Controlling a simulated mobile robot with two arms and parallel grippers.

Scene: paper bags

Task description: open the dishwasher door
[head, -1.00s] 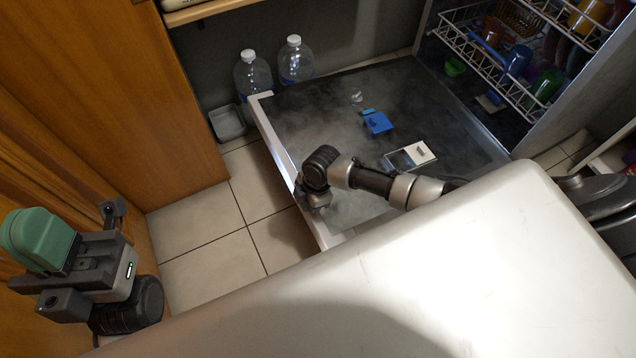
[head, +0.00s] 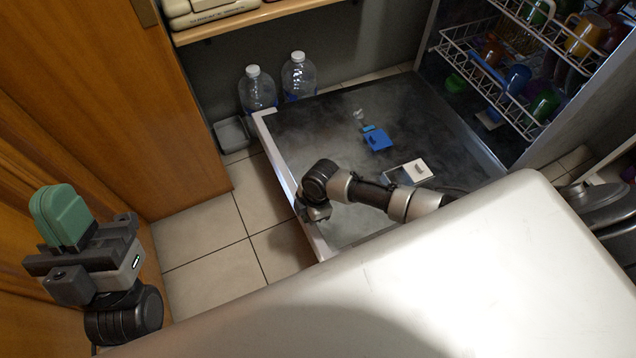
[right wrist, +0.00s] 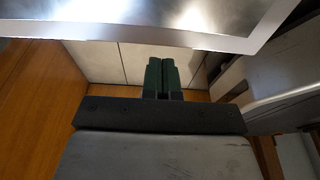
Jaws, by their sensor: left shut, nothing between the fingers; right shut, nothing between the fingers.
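The dishwasher door (head: 320,122) is open and folded down, its dark inner face up and its pale outer edge toward the left. Its metal edge also spans the top of the right wrist view (right wrist: 190,35). My right arm reaches across the door, with its wrist at the left edge. My right gripper (right wrist: 160,78) is shut and empty, its green fingertips close to the edge in that view; whether they touch it I cannot tell. In the head view its fingers are hidden. My left gripper (head: 62,215) is shut and empty at the far left, apart from the door.
Wire racks (head: 475,50) with colourful cups fill the dishwasher. Two clear bottles (head: 258,92) and a grey tray (head: 232,134) stand beyond the door. A wooden cabinet (head: 130,110) is at left. Tiled floor (head: 215,235) is free between the cabinet and the door.

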